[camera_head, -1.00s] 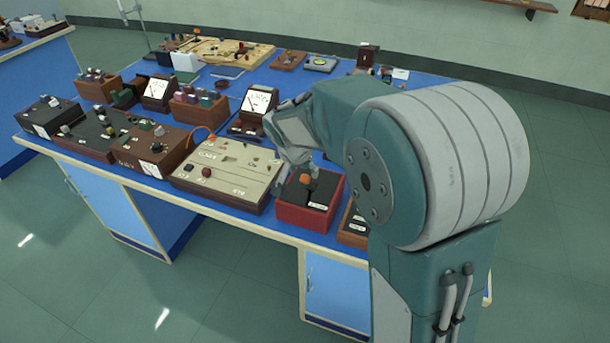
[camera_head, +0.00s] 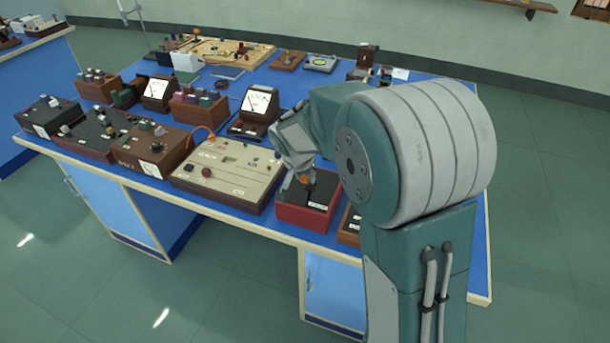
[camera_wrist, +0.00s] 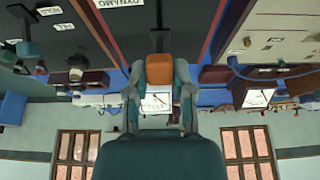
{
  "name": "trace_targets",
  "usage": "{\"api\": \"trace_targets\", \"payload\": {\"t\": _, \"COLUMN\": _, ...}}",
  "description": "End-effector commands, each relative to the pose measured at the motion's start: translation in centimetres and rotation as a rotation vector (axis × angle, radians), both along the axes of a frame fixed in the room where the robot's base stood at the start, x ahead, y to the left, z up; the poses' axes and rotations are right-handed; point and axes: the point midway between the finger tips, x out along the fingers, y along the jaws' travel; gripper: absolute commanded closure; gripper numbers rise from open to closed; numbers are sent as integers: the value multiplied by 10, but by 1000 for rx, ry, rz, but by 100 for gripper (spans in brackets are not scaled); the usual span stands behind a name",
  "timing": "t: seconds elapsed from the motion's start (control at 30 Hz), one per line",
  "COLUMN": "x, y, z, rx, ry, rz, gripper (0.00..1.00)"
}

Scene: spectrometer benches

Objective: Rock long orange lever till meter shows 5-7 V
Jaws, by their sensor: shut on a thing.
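The lever's orange end (camera_head: 305,179) shows above a red box (camera_head: 304,218) with a dark top near the bench's front edge. My gripper (camera_head: 300,178) is down at this end. In the wrist view, which looks inverted, both fingers (camera_wrist: 160,72) are closed on the sides of the orange block (camera_wrist: 160,68). A dark box labelled DYNAMO (camera_wrist: 115,15) is close to it. The rest of the lever is mostly hidden by my gripper. A white-faced meter (camera_head: 258,103) stands behind the beige panel; its reading is too small to tell.
The beige panel (camera_head: 228,172) with knobs lies just left of the red box. A second meter (camera_head: 157,90) and several wooden boxes fill the blue bench to the left. A wooden box (camera_head: 349,226) is close on the right, partly behind my arm.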

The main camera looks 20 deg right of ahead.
Motion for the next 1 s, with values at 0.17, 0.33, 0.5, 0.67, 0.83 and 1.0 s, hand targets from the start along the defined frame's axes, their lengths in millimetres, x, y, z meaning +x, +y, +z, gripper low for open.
{"api": "trace_targets", "payload": {"t": 0.17, "x": 3, "y": -1, "z": 1, "rx": 22, "ry": 24, "rz": -1, "gripper": 100}}
{"api": "trace_targets", "payload": {"t": 0.33, "x": 9, "y": -6, "z": 4, "rx": 63, "ry": 81, "rz": -3, "gripper": 100}}
{"api": "trace_targets", "payload": {"t": 0.5, "x": 17, "y": -11, "z": 7, "rx": 123, "ry": 164, "rz": -2, "gripper": 100}}
{"api": "trace_targets", "payload": {"t": 0.67, "x": 26, "y": -18, "z": 9, "rx": 187, "ry": 251, "rz": -1, "gripper": 100}}
{"api": "trace_targets", "payload": {"t": 0.83, "x": 32, "y": -21, "z": 11, "rx": 235, "ry": 319, "rz": 2, "gripper": 100}}
{"api": "trace_targets", "payload": {"t": 1.0, "x": 35, "y": -24, "z": 11, "rx": 232, "ry": 315, "rz": 2, "gripper": 100}}
